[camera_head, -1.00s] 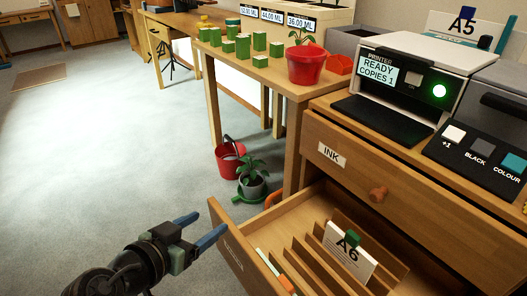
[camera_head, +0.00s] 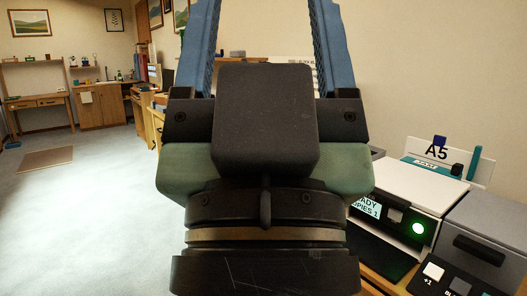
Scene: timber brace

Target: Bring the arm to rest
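My gripper (camera_head: 264,28) is raised very close in front of the head camera and fills the middle of the view. Its two blue fingers point up and stand wide apart, with their tips cut off by the top edge. I see nothing between the visible parts of the fingers. The dark wrist below the gripper runs down to the bottom edge.
A printer (camera_head: 426,192) with a green light stands at the lower right, beside a grey unit (camera_head: 487,235). Open floor (camera_head: 85,225) lies at the left, with desks (camera_head: 40,105) far back. My gripper hides the middle.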

